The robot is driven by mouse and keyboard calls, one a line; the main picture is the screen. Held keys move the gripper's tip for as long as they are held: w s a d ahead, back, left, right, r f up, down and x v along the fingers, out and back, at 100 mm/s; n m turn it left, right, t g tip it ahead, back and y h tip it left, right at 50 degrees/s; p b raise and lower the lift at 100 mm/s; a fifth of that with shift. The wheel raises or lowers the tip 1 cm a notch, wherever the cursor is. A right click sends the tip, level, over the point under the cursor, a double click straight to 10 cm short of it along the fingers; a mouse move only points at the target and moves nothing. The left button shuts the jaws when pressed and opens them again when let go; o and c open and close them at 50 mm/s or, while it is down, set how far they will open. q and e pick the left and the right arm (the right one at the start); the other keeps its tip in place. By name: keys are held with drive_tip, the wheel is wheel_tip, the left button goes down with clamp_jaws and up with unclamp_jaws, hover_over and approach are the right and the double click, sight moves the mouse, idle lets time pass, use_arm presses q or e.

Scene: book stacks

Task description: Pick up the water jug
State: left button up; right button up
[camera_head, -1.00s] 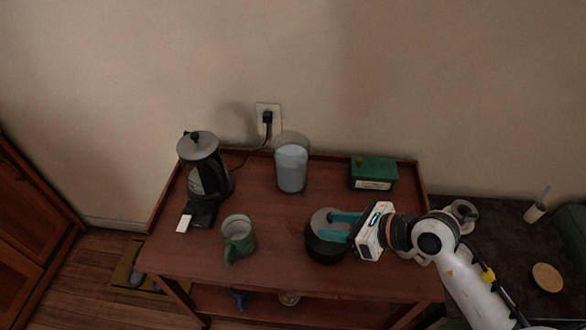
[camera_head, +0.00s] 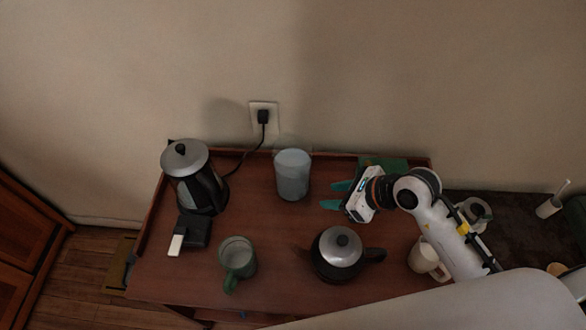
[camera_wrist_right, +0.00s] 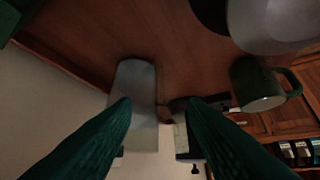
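The water jug (camera_head: 292,178) looks like a pale blue, translucent, upright cylinder. It stands at the back middle of the wooden table. My right gripper (camera_head: 333,195) is open and empty just right of the jug, its teal fingers pointing at it with a small gap. In the right wrist view, the jug (camera_wrist_right: 135,80) shows ahead, seen past the left of the two spread fingers (camera_wrist_right: 160,108). Its lower part there is partly hidden by that finger. My left gripper is not in view.
A dark teapot with a silver lid (camera_head: 340,250) stands in front of my right gripper. A green mug (camera_head: 237,258) is front left, an electric kettle (camera_head: 197,185) back left. A white mug (camera_head: 425,258) sits under my arm. A green box (camera_head: 385,163) is behind my gripper.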

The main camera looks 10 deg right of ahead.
sight(308, 195)
drive_tip(key=x, duration=0.4)
drive_tip(key=shift+s+a+f+p, duration=0.1)
drive_tip(key=shift+a+p, duration=0.15)
drive_tip(key=shift+p, duration=0.05)
drive_tip(key=shift+w+d+p+x, duration=0.15)
drive_tip(key=shift+p+x, duration=0.1)
drive_tip(key=shift+x, duration=1.15)
drive_tip(key=shift+w+d+p+x, duration=0.1)
drive_tip(key=shift+p+x, duration=0.1)
drive_tip(key=shift+x, duration=1.2)
drive_tip(key=shift+s, duration=0.1)
clamp_jaws()
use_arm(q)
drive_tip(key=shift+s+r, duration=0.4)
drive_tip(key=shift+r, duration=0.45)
use_arm(e)
drive_tip(key=shift+w, duration=0.2)
